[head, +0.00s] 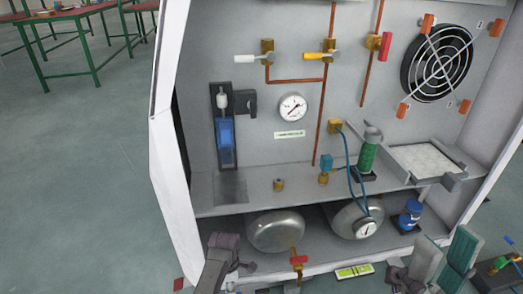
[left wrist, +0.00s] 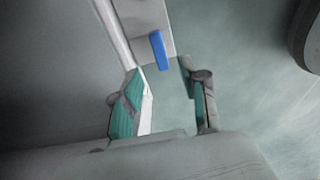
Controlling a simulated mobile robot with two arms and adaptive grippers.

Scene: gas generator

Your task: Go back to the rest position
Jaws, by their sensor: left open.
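My right gripper (head: 445,258) is at the lower right of the head view, in front of the gas generator cabinet (head: 240,190). Its two teal pads stand apart with nothing seen between them. My left gripper (left wrist: 163,105) shows in the left wrist view, its teal-padded fingers spread and empty. Beyond it are a pale panel and a small blue piece (left wrist: 158,50), apart from the fingers. In the head view, grey parts of my left arm show at the bottom, left of centre; the left fingertips cannot be made out there.
The cabinet holds a gauge (head: 292,108), valves, a fan (head: 437,62), a green cylinder (head: 368,155), a tray (head: 425,160) and two metal tanks (head: 275,231). A level (head: 354,271) lies at its front edge. Open floor (head: 80,190) lies left; red tables (head: 75,18) stand behind.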

